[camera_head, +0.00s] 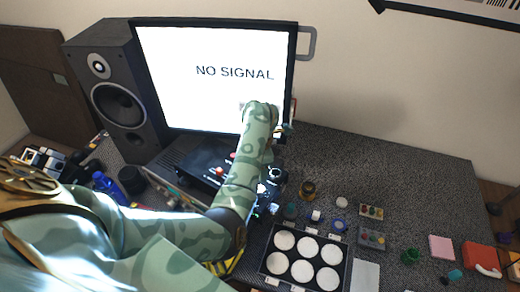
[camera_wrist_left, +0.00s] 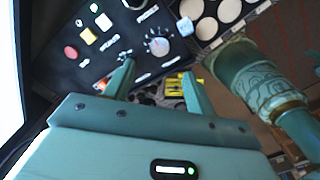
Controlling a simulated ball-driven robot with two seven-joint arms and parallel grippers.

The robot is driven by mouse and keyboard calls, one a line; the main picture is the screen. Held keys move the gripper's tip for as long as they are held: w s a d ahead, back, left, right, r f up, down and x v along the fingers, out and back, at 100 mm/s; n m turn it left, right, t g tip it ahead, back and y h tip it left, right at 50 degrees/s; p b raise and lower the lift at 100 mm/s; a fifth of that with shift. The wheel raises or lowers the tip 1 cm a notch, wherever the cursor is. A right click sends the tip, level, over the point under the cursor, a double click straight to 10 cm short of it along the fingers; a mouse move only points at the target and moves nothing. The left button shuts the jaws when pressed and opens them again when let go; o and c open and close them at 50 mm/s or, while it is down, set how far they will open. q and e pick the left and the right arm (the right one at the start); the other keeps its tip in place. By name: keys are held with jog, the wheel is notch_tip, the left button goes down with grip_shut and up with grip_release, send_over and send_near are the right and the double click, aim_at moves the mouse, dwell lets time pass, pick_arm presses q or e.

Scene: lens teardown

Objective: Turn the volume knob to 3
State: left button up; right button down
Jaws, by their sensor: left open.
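A round pale-faced knob (camera_wrist_left: 159,46) with a dial scale sits on a dark control panel (camera_wrist_left: 95,72) in the left wrist view. Its pointer and numbers are too small to read. My left gripper (camera_wrist_left: 157,87) is open; its two teal fingers are spread below the knob in that view, with nothing seen between them. Whether they touch the panel I cannot tell. In the head view my left forearm crosses in front of the panel (camera_head: 205,153) and hides part of it; its fingers are not clear there. My right gripper is not in view.
Red (camera_wrist_left: 71,52), yellow (camera_wrist_left: 87,36) and white (camera_wrist_left: 104,22) buttons sit left of the knob. A tray (camera_head: 262,268) of white discs lies in front. A monitor (camera_head: 215,105) and a speaker (camera_head: 115,95) stand behind. The table's right rear (camera_head: 400,165) is clear.

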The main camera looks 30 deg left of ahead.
pick_arm(q)
notch_tip(320, 180, up, 6)
jog(key=shift+p, duration=0.85)
